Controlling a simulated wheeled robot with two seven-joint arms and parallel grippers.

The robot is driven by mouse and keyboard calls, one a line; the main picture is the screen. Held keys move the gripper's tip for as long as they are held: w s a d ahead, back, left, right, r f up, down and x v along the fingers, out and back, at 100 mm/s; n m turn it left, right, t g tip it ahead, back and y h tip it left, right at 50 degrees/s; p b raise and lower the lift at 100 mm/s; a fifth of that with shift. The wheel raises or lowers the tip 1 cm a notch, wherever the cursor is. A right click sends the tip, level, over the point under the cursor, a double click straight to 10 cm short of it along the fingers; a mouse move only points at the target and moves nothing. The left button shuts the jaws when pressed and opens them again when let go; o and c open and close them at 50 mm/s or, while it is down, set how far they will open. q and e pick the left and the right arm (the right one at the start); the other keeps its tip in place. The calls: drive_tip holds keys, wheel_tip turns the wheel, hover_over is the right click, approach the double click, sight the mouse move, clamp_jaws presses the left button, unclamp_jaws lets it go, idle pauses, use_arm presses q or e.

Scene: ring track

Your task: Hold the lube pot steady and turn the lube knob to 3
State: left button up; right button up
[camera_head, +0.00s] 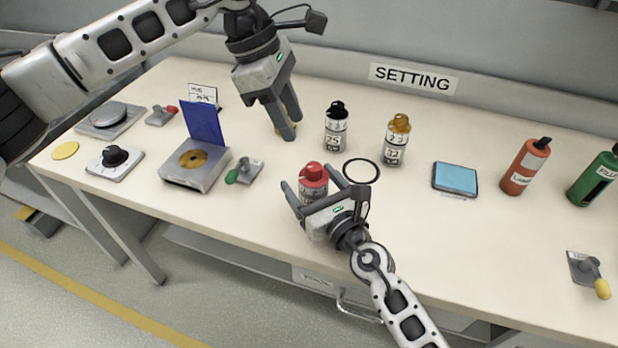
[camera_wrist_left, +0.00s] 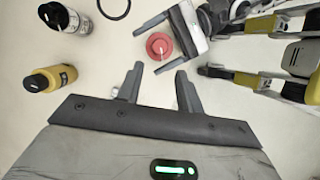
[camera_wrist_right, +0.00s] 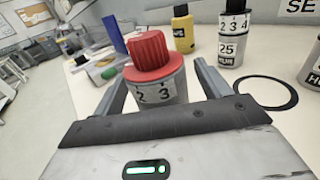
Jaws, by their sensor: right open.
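A pot with a red knob (camera_head: 314,172) stands upright on the table; its name is hidden, so I cannot confirm it is the lube pot. In the right wrist view its ribbed red knob (camera_wrist_right: 150,50) sits above a pale label reading 2 and 3; the set number is unclear. My right gripper (camera_head: 312,178) is open with a finger on either side of the pot; I cannot tell if they touch it. My left gripper (camera_head: 292,128) is open and empty, higher up behind the red pot. In the left wrist view the red knob (camera_wrist_left: 158,46) lies just beyond its fingertips.
A yellow pot (camera_wrist_left: 50,79) is mostly hidden behind my left gripper in the head view. A black-knobbed pot (camera_head: 336,130) and a gold-knobbed pot (camera_head: 396,142) stand behind, near a black ring (camera_head: 361,171). A silver box with a blue lid (camera_head: 195,170) is left.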

drive_tip(key=shift+w+a, duration=0.3)
drive_tip(key=shift+w, duration=0.2)
